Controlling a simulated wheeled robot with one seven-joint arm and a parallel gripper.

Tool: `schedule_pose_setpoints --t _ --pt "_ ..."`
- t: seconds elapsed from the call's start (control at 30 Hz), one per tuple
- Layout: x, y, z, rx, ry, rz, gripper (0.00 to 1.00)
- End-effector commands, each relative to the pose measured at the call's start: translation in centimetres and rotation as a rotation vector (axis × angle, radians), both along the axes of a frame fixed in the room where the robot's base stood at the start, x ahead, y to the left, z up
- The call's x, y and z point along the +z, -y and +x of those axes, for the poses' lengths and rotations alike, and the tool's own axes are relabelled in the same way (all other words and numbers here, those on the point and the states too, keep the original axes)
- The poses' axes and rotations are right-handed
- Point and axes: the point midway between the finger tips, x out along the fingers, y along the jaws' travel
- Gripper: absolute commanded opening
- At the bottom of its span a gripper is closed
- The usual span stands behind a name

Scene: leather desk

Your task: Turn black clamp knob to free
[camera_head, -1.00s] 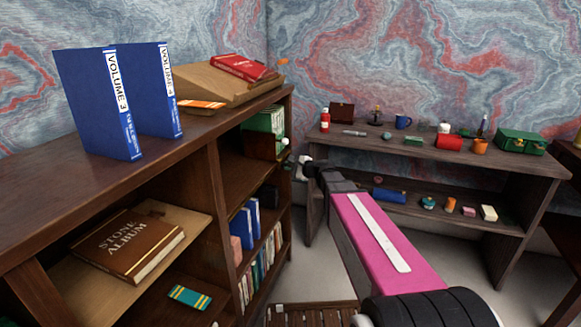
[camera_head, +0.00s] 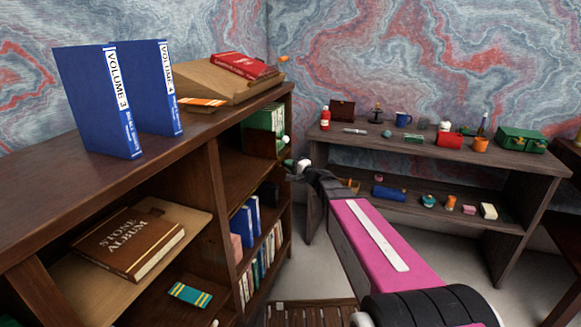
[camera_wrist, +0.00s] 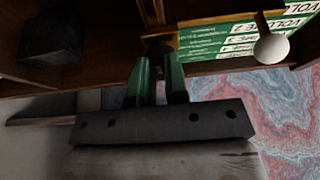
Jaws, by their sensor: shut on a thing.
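My gripper (camera_wrist: 158,62) has two green fingers. In the wrist view they are closed on a small dark piece, the black clamp knob (camera_wrist: 157,44), at the edge of the shelf compartment. The fingertips hide most of the knob, so its turn angle cannot be read. Green volumes (camera_wrist: 225,43) lie beside it behind a brown and yellowish bar, with a white ball (camera_wrist: 271,47) to the right. In the head view my gripper (camera_head: 289,170) is at the right end of the bookshelf, below the green volumes (camera_head: 265,118). The knob is not distinguishable there.
A dark block (camera_wrist: 52,40) sits in the shelf at the wrist view's left. The bookshelf (camera_head: 160,160) carries blue volumes (camera_head: 100,100) and a stone album (camera_head: 130,243). A side table (camera_head: 440,165) with several small items stands behind my arm.

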Motion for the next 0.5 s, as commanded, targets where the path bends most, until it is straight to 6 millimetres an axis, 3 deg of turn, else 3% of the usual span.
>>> schedule_pose_setpoints --t 0.03,0.4,0.43,0.5 --pt "-0.05 -0.81 0.26 0.019 0.01 -0.007 0.0" --pt "-0.02 -0.81 0.25 0.019 0.015 -0.01 0.0" --pt "-0.02 -0.81 0.24 0.019 0.015 -0.01 0.2" --pt "-0.03 -0.81 0.24 0.019 0.015 -0.01 0.39"
